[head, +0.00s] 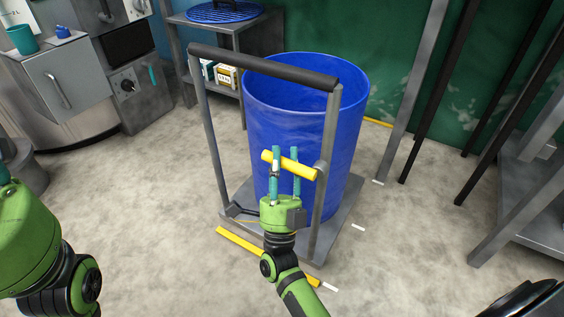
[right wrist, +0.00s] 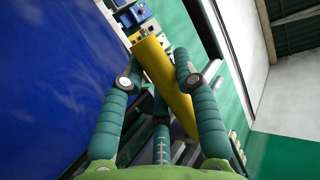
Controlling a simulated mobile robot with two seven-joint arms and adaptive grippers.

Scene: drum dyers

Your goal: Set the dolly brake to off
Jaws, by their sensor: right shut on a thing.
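The dolly (head: 207,150) is a grey frame with a black push bar (head: 262,66) and a flat base, and it carries a blue drum (head: 300,120). The yellow brake lever (head: 305,171) sticks out to the left from the dolly's right upright. My right gripper (head: 285,157) is at the lever, with its teal fingers on either side of it. In the right wrist view the yellow lever (right wrist: 163,80) runs between the fingers, and the gripper is shut on it. Of my left arm, only green and black links show at the left edge; its gripper is out of view.
A grey cabinet with a drawer (head: 68,85) stands at the back left. A shelf (head: 225,28) with a blue rack and small boxes is behind the dolly. Metal posts and a grey stand (head: 530,190) are on the right. The floor in front is clear, with yellow marking strips (head: 240,240).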

